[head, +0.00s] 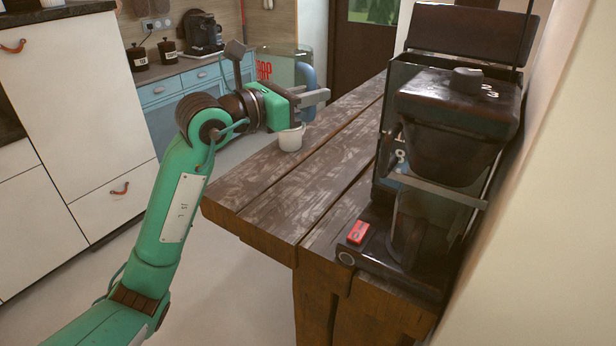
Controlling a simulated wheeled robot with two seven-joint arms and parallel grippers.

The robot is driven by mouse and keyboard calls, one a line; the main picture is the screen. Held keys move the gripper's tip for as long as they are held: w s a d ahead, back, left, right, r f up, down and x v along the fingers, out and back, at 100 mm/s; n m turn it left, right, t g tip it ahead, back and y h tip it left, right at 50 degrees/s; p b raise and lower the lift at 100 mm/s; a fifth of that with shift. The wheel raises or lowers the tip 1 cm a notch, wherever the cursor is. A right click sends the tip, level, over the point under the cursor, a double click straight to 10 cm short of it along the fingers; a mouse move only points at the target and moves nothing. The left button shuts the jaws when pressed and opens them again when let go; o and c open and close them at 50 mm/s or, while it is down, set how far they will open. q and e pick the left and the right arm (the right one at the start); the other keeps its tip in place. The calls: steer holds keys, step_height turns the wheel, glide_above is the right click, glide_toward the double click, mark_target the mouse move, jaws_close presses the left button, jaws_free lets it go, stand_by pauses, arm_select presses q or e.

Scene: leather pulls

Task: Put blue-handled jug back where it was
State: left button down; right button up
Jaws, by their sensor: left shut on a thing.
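The blue-handled jug (277,68) is a clear vessel with red lettering, near the far left end of the wooden table (330,165) in the head view. Its blue handle (305,75) is on its right side. My left gripper (316,98) is shut on the handle. The gripper hides the lower part of the jug, so I cannot tell whether its base touches the table. The jug looks about upright. My right gripper is not in view.
A small white cup (290,139) stands on the table just below my left gripper. A large dark coffee maker (455,130) fills the right end of the table by the wall. The table's middle is clear. Blue drawers (165,90) stand behind.

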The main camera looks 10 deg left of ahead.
arm_select(q)
steer(key=shift+f+p, duration=0.3)
steer(key=shift+f, duration=8.25)
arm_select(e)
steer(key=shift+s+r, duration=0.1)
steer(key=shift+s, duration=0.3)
arm_select(q)
steer(key=shift+f, duration=0.1)
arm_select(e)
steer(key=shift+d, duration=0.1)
arm_select(q)
steer(key=c, duration=1.8)
jaws_free()
steer(key=shift+f, duration=0.15)
steer(key=o, duration=0.4)
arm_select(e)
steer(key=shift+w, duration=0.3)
arm_select(q)
steer(key=shift+o, duration=0.2)
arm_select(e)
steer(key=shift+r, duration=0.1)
